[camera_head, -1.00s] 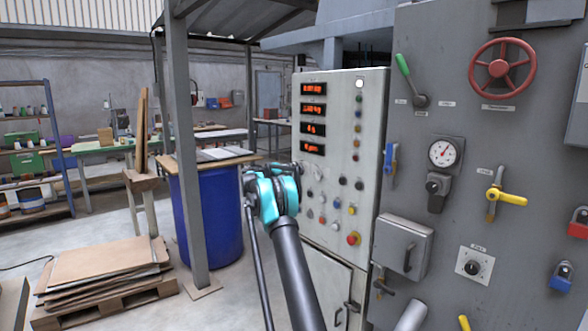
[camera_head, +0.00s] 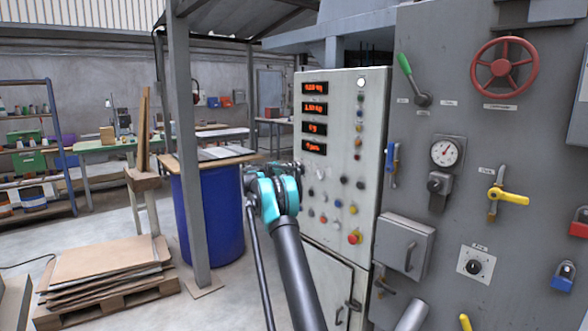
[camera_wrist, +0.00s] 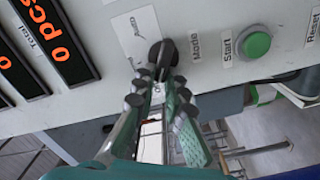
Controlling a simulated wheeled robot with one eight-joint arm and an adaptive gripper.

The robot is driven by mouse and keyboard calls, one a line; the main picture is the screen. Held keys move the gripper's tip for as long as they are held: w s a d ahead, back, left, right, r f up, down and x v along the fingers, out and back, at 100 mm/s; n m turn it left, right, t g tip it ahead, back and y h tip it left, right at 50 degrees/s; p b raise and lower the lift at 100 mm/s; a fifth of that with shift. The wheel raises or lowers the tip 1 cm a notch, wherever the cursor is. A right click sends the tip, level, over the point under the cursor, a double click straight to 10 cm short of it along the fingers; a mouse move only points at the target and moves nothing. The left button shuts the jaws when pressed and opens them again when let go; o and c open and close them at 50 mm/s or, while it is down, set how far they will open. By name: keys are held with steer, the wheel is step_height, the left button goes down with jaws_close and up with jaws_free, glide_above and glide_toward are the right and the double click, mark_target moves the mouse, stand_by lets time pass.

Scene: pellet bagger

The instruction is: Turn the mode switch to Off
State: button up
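The mode switch (camera_wrist: 161,52) is a black knob on the pale panel in the wrist view, next to a "Mode" label and a white position label (camera_wrist: 132,30) that reads "Auto". Its lower part lies near my fingertips. My gripper (camera_wrist: 163,74) has its two teal fingers apart, one on each side of the knob's lower end. I cannot tell whether either finger touches it. The position the knob points to is hard to read. In the head view my arm's teal joint covers most of the gripper, and I cannot single out the switch there.
A green Start button (camera_wrist: 256,44) sits right of the switch, and red-lit displays (camera_wrist: 66,45) are at the left. In the head view, the control panel (camera_head: 340,217) carries several buttons and a red knob (camera_head: 355,237). A grey post (camera_head: 190,150) and blue barrel (camera_head: 222,215) stand left of my arm.

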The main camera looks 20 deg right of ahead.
steer(key=o, duration=0.4)
steer(key=shift+d, duration=0.2)
steer(key=shift+o, duration=0.2)
steer(key=v, duration=1.2)
steer(key=s+a+f+g+y, duration=0.15)
steer(key=s+f+y, duration=0.3)
steer(key=s, duration=0.95)
steer(key=s+a+f+n+y, duration=0.1)
steer(key=s+a+f+y, duration=0.35)
steer(key=s, duration=0.95)
steer(key=s+a+f+g+y, duration=0.1)
steer(key=s+f+y, duration=0.35)
steer(key=s, duration=0.95)
steer(key=s+a+f+y, duration=0.1)
steer(key=s+a+f, duration=0.4)
steer(key=s, duration=0.5)
steer(key=s+a+f+y, duration=0.2)
steer(key=s+a+f, duration=0.3)
steer(key=s, duration=0.5)
steer(key=shift+s+f+n, duration=0.25)
steer(key=shift+f+n, duration=0.15)
steer(key=shift+f, duration=0.55)
